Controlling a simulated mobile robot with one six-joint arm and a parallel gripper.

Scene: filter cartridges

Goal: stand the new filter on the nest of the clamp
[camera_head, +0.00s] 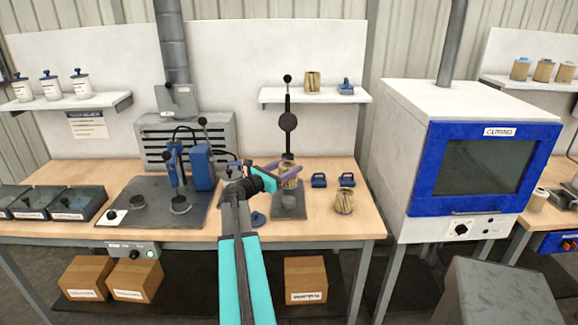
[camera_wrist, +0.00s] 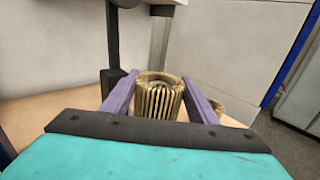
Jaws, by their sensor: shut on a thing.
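My gripper (camera_head: 288,172) reaches over the bench at the clamp, its purple fingers on either side of a tan pleated filter (camera_head: 291,181). In the wrist view the filter (camera_wrist: 158,100) stands upright between the fingers, its ring-shaped top showing. The clamp (camera_head: 288,121) is a black upright with a round knob and a dark base plate (camera_head: 290,213). Its grey round nest (camera_head: 286,199) shows just below the held filter. The filter appears to be above the nest; I cannot tell whether they touch. The clamp's post (camera_wrist: 112,45) rises at left in the wrist view.
Another pleated filter (camera_head: 344,202) stands on the bench to the right. Blue caps (camera_head: 319,180) lie behind it, and a blue part (camera_head: 258,218) lies left of the base plate. A blue-and-black press (camera_head: 200,166) stands to the left. The curing oven (camera_head: 475,165) is at right.

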